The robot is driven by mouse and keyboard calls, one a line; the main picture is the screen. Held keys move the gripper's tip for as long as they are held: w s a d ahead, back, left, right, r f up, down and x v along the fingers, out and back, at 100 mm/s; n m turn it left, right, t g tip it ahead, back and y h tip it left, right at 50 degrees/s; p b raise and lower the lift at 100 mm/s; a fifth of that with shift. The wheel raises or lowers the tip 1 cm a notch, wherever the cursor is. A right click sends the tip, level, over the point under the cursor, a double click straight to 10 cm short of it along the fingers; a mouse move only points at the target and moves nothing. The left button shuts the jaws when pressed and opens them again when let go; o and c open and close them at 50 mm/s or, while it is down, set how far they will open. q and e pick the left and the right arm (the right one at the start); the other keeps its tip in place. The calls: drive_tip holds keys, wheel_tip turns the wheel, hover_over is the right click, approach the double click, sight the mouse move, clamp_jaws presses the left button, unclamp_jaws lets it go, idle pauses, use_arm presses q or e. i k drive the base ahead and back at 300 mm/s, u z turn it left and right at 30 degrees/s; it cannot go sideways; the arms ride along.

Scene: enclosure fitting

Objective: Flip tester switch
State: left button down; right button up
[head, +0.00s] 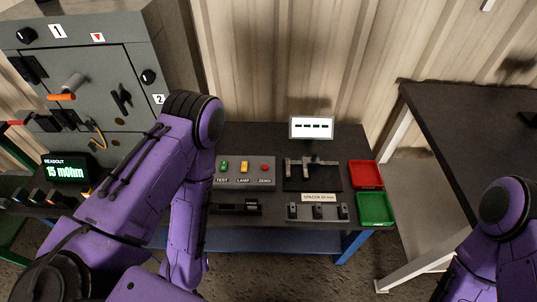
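A grey tester panel (244,181) sits on the dark bench, with controls labelled TEST, LAMP and ZERO. The TEST switch (224,166) is green, the LAMP switch (244,167) yellow and the ZERO control (265,168) red. Their exact positions are too small to tell. A white display (311,128) behind the panel shows dashes. My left arm crosses in front of the bench just left of the panel, its forearm pointing down. My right arm is at the lower right. Neither gripper is visible.
A grey cabinet (125,60) stands at left, with a readout (63,170) of 15 mOhm below it. A black caliper-like fixture (311,180), a spacer rack (318,212), and red (367,187) and green (376,223) trays occupy the bench. Another dark table (480,130) is at right.

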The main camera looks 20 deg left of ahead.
sight(224, 163)
drive_tip(key=z, duration=1.35)
drive_tip(key=k, duration=0.95)
drive_tip(key=u, duration=1.5)
drive_tip(key=i, duration=0.5)
